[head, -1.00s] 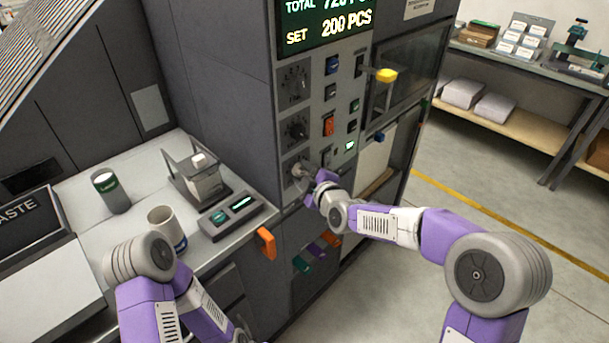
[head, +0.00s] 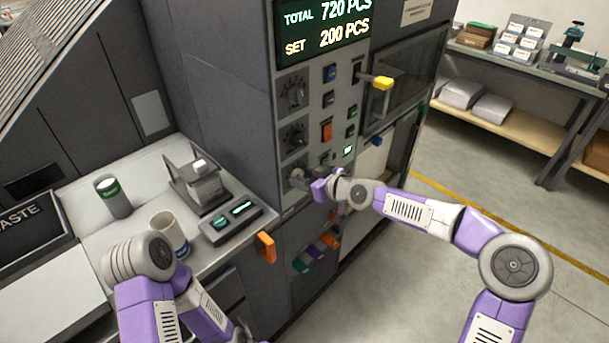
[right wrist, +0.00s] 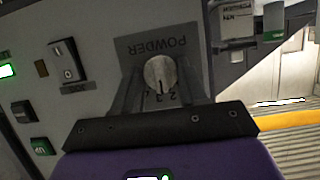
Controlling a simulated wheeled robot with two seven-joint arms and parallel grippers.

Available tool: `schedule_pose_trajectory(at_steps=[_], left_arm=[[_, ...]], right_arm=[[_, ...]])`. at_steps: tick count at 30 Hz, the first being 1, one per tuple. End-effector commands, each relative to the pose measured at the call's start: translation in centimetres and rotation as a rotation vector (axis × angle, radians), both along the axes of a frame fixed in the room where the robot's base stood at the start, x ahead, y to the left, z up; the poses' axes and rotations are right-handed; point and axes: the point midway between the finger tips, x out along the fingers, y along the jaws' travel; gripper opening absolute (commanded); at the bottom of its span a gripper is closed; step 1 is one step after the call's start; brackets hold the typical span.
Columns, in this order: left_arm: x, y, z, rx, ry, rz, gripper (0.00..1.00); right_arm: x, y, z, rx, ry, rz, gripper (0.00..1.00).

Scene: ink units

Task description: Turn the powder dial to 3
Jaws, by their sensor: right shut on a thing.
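The powder dial is a round pale knob (right wrist: 159,73) on a grey plate marked POWDER, upside down in the right wrist view. A dark line on the knob points down in that view, and small digits, a 2 and a 3, show just below it. I cannot tell exactly which digit the line meets. My right gripper (right wrist: 160,84) is shut on the knob, one finger on each side. In the head view my right gripper (head: 300,179) is at the lowest of three dials on the machine front, and hides most of it. My left gripper is out of view.
A yellow-tipped handle (head: 382,83) juts out higher up. A counter (head: 105,221) with a cup (head: 169,231) and a can (head: 113,196) is at left.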

Motion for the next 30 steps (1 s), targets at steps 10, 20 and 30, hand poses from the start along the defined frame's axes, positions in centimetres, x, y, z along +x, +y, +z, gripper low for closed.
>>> schedule_pose_trajectory(at_steps=[10,20,30], left_arm=[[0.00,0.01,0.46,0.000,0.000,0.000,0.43],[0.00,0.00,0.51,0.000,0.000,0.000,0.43],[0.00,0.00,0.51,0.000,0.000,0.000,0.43]], right_arm=[[0.15,-0.12,-0.01,0.139,0.136,-0.002,0.11],[0.15,-0.10,0.00,0.178,0.175,-0.002,0.11],[0.14,-0.08,-0.01,0.178,0.175,-0.001,0.11]])
